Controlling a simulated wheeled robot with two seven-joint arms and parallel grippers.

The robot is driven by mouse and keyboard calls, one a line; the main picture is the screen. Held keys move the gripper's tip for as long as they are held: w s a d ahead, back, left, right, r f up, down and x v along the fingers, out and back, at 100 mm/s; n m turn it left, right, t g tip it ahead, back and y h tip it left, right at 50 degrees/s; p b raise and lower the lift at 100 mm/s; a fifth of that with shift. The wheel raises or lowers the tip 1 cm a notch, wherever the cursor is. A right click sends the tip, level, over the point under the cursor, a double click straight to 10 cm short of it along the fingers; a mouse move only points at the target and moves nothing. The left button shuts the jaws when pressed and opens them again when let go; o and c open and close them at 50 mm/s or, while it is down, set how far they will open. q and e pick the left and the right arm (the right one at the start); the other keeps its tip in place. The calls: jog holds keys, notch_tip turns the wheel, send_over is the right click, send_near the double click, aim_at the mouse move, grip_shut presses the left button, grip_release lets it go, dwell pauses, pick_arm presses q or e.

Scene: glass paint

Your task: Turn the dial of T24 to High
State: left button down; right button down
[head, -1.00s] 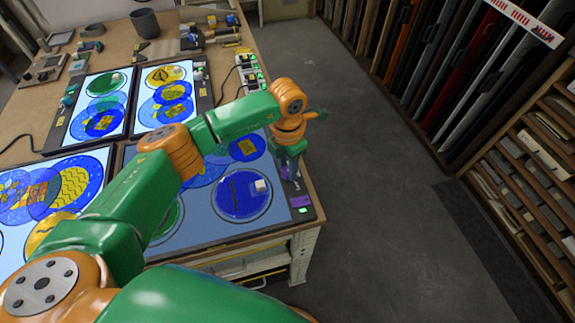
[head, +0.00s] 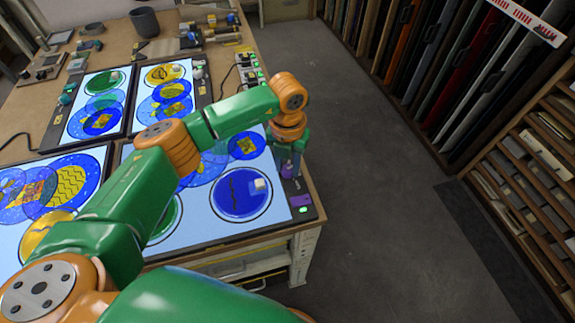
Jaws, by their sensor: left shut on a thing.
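The near right light panel (head: 200,236) glows bright white, with blue and yellow glass discs lying on it. A dark control strip (head: 308,213) runs along its right edge, with a purple label and a lit green lamp (head: 303,209) at the near end. My left gripper (head: 288,171) points down at this strip, shut on a small dial there. The gripper and my forearm mostly hide the dial, so I cannot read its setting. I cannot read a T24 label on any panel. My right gripper is not in view.
Several other lit panels with glass discs, such as the far left one (head: 99,106), cover the bench. A grey cup (head: 145,22) and tools stand at the back. A box row with green lamps (head: 250,72) lies beyond my wrist. Open floor (head: 380,200) is at the right.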

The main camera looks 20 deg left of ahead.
aim_at(287, 168)
pick_arm(q)
jog(key=n, duration=0.5)
jog(key=shift+n+b, duration=0.3)
jog(key=shift+n, duration=2.2)
jog(key=c, duration=0.5)
grip_release()
jog(key=shift+a, duration=0.1)
jog(key=shift+c, duration=0.2)
notch_tip(287, 168, up, 7)
jog(key=shift+f+b, duration=0.15)
jog(key=shift+b, duration=0.95)
jog(key=shift+r, duration=0.25)
